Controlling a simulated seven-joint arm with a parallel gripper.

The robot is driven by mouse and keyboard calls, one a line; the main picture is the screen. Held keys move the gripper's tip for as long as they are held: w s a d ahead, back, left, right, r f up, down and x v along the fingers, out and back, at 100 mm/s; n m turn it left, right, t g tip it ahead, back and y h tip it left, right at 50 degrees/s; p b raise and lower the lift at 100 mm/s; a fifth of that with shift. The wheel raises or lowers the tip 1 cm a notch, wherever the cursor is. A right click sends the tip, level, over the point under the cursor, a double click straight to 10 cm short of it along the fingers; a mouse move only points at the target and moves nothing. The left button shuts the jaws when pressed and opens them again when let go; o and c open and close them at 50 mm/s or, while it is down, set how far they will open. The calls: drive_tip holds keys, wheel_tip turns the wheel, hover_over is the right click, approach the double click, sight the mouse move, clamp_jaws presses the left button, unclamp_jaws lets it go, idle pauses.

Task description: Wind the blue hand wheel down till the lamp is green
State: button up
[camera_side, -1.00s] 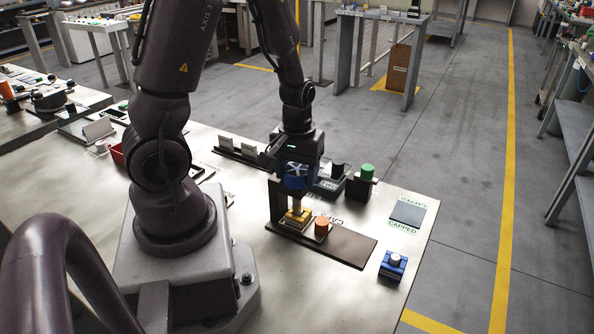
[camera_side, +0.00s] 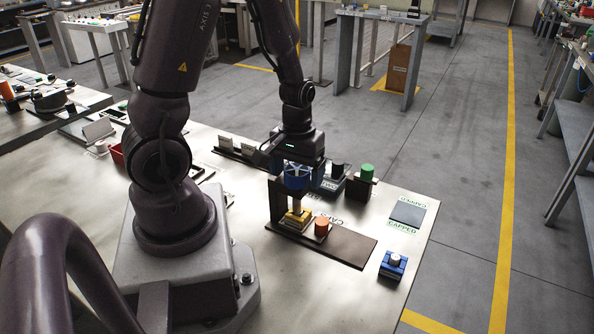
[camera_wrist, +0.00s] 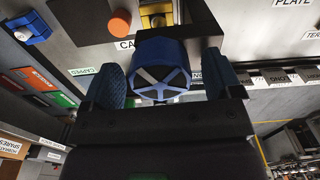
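The blue hand wheel (camera_side: 297,178) sits on top of an upright spindle on the dark press stand (camera_side: 277,200). In the wrist view the wheel (camera_wrist: 163,68) shows its pale spokes between my two blue fingertips. My gripper (camera_wrist: 163,80) is open, with a finger on either side of the wheel and narrow gaps beside it. A yellow block (camera_side: 297,215) is below the spindle. An orange cylinder (camera_side: 322,226) stands on the press base; it may be the lamp, but I cannot tell for certain.
A green cylinder (camera_side: 367,172) on a dark block stands behind right of the press. A grey pad (camera_side: 408,213) marked CAPPED lies bare. The table front is mostly clear.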

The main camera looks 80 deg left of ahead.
sight(297, 169)
drive_tip(key=shift+r, duration=0.1)
wheel_tip(297, 169, up, 13)
idle(0.6)
idle(0.4)
drive_tip(key=s+d+r+m+t, duration=0.3)
drive_tip(key=d+r+m+t, duration=0.2)
drive_tip(key=d+r+m, duration=0.4)
drive_tip(key=d, duration=0.3)
drive_tip(key=shift+d+m+t, duration=0.3)
drive_tip(key=shift+d, duration=0.1)
